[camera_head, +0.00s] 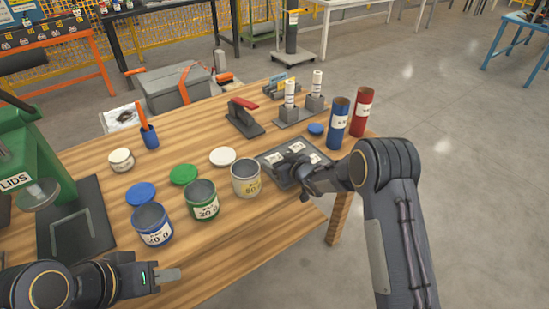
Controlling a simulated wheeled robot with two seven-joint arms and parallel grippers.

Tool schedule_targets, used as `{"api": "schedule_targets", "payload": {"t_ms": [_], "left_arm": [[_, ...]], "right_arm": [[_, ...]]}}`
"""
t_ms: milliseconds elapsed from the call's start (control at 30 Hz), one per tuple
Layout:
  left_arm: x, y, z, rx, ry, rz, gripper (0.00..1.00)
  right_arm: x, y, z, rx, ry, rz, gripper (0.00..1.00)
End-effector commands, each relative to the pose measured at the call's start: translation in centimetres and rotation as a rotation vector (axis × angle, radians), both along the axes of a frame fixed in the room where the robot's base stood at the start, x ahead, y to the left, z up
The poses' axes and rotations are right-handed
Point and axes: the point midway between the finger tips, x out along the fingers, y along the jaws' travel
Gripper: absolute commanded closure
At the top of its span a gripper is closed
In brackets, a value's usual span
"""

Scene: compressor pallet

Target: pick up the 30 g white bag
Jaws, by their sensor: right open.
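A dark tray (312,178) lies near the right edge of the wooden table, with small white labelled patches in it that may be bags; their print is too small to read, so I cannot tell which is the 30 g white bag. My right gripper (285,170) is over the tray, open, its fingers pointing left and covering part of the tray. I cannot tell whether it touches a bag. My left gripper (168,275) is at the front left of the table, away from the tray; its finger opening is not clear.
Blue (152,226), green (202,202) and cream (245,180) open cans stand left of the tray, with blue, green and white lids behind. Blue (338,125) and red (361,112) tubes stand at the right edge. A red-handled tool (243,118) sits behind.

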Motion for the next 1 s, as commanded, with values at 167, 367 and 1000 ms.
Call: {"api": "schedule_targets", "payload": {"t_ms": [167,367,1000], "left_arm": [[0.0,0.0,0.0,0.000,0.000,0.000,0.64],[0.0,0.0,0.0,0.000,0.000,0.000,0.64],[0.0,0.0,-0.4,0.000,0.000,0.000,0.64]], "right_arm": [[0.0,0.0,0.0,0.000,0.000,0.000,0.44],[0.0,0.0,0.0,0.000,0.000,0.000,0.70],[-0.8,-0.1,4.2,0.004,-0.003,-0.001,0.75]]}}
